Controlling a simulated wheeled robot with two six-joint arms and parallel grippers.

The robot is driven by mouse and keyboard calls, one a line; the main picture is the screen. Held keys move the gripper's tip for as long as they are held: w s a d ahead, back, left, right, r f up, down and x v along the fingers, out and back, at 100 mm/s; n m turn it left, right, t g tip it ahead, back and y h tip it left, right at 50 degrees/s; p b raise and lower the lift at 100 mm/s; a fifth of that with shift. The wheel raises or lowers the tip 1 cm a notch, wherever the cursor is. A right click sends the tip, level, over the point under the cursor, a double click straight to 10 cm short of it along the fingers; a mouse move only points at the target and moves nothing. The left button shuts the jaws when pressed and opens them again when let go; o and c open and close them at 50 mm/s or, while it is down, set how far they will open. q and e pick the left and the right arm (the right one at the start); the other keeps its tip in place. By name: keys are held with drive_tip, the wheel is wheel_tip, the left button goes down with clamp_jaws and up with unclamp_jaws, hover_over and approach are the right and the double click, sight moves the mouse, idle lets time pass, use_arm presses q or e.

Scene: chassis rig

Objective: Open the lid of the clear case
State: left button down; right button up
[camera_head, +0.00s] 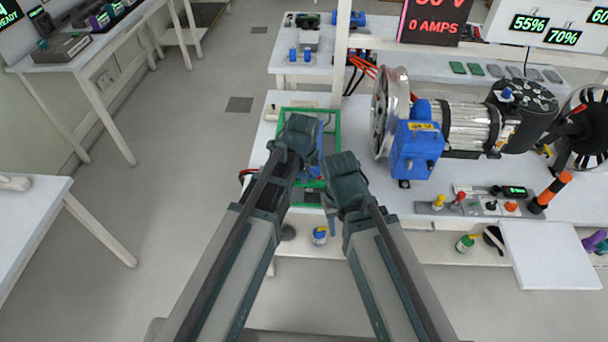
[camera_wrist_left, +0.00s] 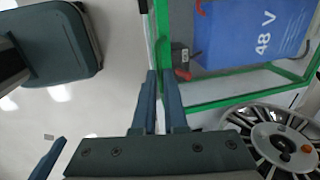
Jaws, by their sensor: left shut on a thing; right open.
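The clear case (camera_head: 338,128) has a green frame and stands on the white bench, partly hidden behind my arms. A blue block marked 48 V (camera_wrist_left: 255,30) is inside it. In the left wrist view the case's green edge (camera_wrist_left: 240,98) runs across the right side. My left gripper (camera_head: 299,132) is over the case in the head view. Its fingers (camera_wrist_left: 160,100) are shut on a thin pale strip (camera_wrist_left: 151,40) along the case's side, seemingly the lid's edge. My right gripper (camera_head: 332,218) is open near the case's front right, its fingers mostly hidden.
A blue motor unit (camera_head: 415,150) with a metal wheel (camera_head: 390,112) stands right of the case. A control panel (camera_head: 470,203) lies at the bench's front. Small bottles (camera_head: 320,236) stand on a lower shelf. The floor to the left is clear.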

use_arm(q)
drive_tip(key=w+r+g+p, duration=0.1)
drive_tip(key=w+r+p, duration=0.4)
drive_tip(key=r+p, duration=0.5)
drive_tip(key=w+r+g+p, duration=0.1)
drive_tip(key=w+r+p, duration=0.4)
drive_tip(key=r+p, duration=0.6)
drive_tip(key=shift+r+g, duration=0.25)
drive_tip(key=shift+g, duration=0.15)
drive_tip(key=shift+w, duration=0.1)
drive_tip(key=c, duration=1.2)
unclamp_jaws()
drive_tip(key=shift+w+f, duration=0.1)
drive_tip(key=shift+w, duration=0.05)
drive_tip(key=shift+o, duration=1.2)
drive_tip(key=shift+w+f, duration=0.15)
drive_tip(key=shift+w, duration=0.05)
drive_tip(key=shift+s+p, duration=0.2)
drive_tip(key=shift+p, duration=0.1)
